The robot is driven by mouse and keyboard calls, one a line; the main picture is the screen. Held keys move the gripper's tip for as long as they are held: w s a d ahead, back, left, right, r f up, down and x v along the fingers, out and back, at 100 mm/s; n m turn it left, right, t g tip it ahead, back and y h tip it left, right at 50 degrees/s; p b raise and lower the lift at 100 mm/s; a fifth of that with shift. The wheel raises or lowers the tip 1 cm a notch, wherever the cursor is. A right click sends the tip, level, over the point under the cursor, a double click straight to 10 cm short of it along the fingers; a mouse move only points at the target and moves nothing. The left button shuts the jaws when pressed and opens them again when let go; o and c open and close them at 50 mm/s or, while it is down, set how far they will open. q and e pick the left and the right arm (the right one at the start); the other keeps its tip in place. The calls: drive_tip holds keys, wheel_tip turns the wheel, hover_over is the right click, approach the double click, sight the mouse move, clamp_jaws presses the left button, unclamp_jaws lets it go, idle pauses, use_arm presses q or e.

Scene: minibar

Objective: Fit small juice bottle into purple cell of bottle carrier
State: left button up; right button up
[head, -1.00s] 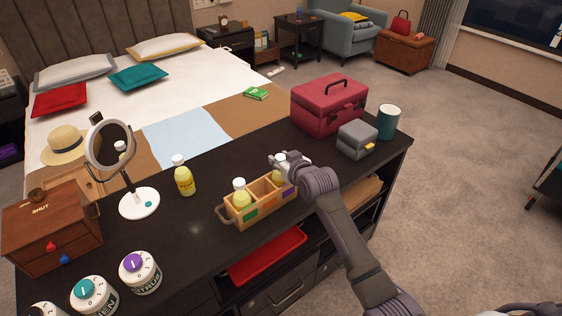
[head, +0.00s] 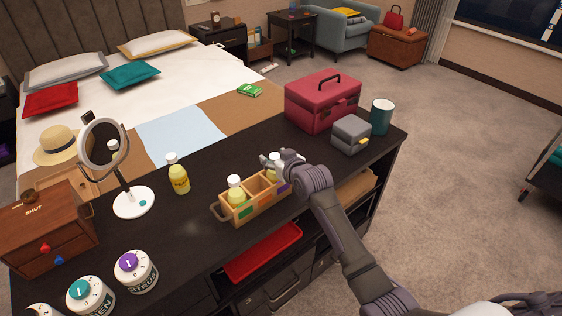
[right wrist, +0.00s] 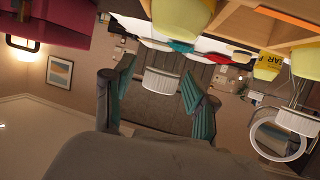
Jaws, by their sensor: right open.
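The wooden bottle carrier (head: 222,213) stands on the dark counter. Its side panels run green, orange and purple (head: 284,187) from left to right. One small yellow juice bottle (head: 273,172) stands in the purple end cell. My right gripper (head: 279,158) is at its top; in the right wrist view its teal-padded fingers (right wrist: 160,95) are apart, with the white cap (right wrist: 163,82) between them and gaps on both sides. Another juice bottle (head: 236,194) stands in the green end cell; the orange middle cell looks empty. My left gripper is out of view.
A third yellow bottle (head: 178,178) stands on the counter behind the carrier, near the round mirror (head: 102,145). A red case (head: 315,106), grey box (head: 350,138) and teal cup (head: 381,118) stand at right. Dial-topped jars (head: 135,272) and a wooden drawer box (head: 48,235) are at left.

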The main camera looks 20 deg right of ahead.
drive_tip(key=v, duration=1.2)
drive_tip(key=s+d+f+g+h, duration=0.1)
drive_tip(key=s+f+g, duration=0.35)
drive_tip(key=f, duration=1.25)
drive_tip(key=s+f+g+h, duration=0.1)
drive_tip(key=s+f, duration=0.6)
drive_tip(key=f, duration=1)
drive_tip(key=s+f+g, duration=0.4)
drive_tip(key=s+f, duration=1.2)
drive_tip(key=s, duration=0.4)
drive_tip(key=s+f+g, duration=0.1)
drive_tip(key=s+f, duration=0.1)
drive_tip(key=s, duration=0.7)
drive_tip(key=s+f+g, duration=0.2)
drive_tip(key=s+f, duration=0.1)
drive_tip(key=s, duration=0.6)
drive_tip(key=shift+d+f+n, duration=0.2)
drive_tip(key=shift+d+n, duration=0.1)
drive_tip(key=shift+d, duration=0.1)
